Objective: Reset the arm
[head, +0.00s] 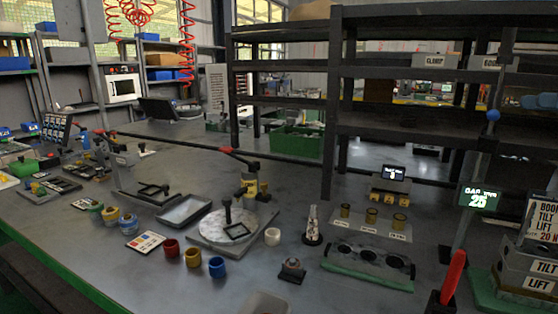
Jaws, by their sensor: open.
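My gripper is not in view. No part that I can surely call my arm shows in the head view. On the right stands a grey block (521,262) with signs reading "TILT" and "LIFT". A red handle (454,277) stands tilted in a dark base in front of it. A pole with a blue ball (493,115) rises behind them. A green-lit display (479,198) shows 25. A long dark rod with a red collar (226,149) spans the back of the bench; what it belongs to is unclear.
A round pale plate (215,229) with dark fixtures sits mid-bench. Red (171,247), yellow (193,257) and blue (217,266) cups stand before it. A holed block (368,262) lies to the right. Dark shelving (400,105) rises behind.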

